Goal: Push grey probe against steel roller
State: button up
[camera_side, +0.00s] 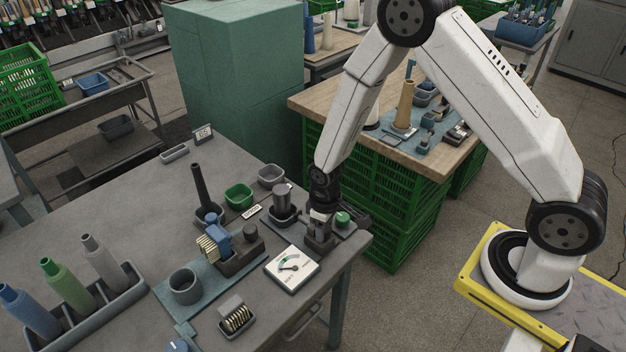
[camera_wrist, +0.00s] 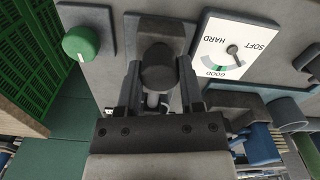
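A dark grey round-ended piece (camera_wrist: 158,68), which looks like the grey probe, stands on a grey block (camera_side: 318,243) near the right edge of the bench. My gripper (camera_side: 320,213) points down over that block. In the wrist view its two fingers (camera_wrist: 160,85) lie on either side of the round end. Whether they press on it or only stand beside it I cannot tell. My gripper hides most of the probe in the side view. I cannot make out the steel roller for certain. A white dial (camera_side: 291,268) marked SOFT, HARD and GOOD lies beside the block.
A green knob (camera_side: 343,218) is close to the right of my gripper. A dark cylinder (camera_side: 282,199) in a tray stands to its left. A blue-and-grey brush-like device (camera_side: 218,240) and a grey cup (camera_side: 185,286) sit on a mat. Bare bench lies at the back left.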

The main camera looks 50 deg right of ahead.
grip_shut()
jog(key=shift+w, duration=1.7)
jog(key=o, duration=1)
grip_release()
jog(key=shift+o, duration=0.2)
jog(key=shift+r, duration=0.15)
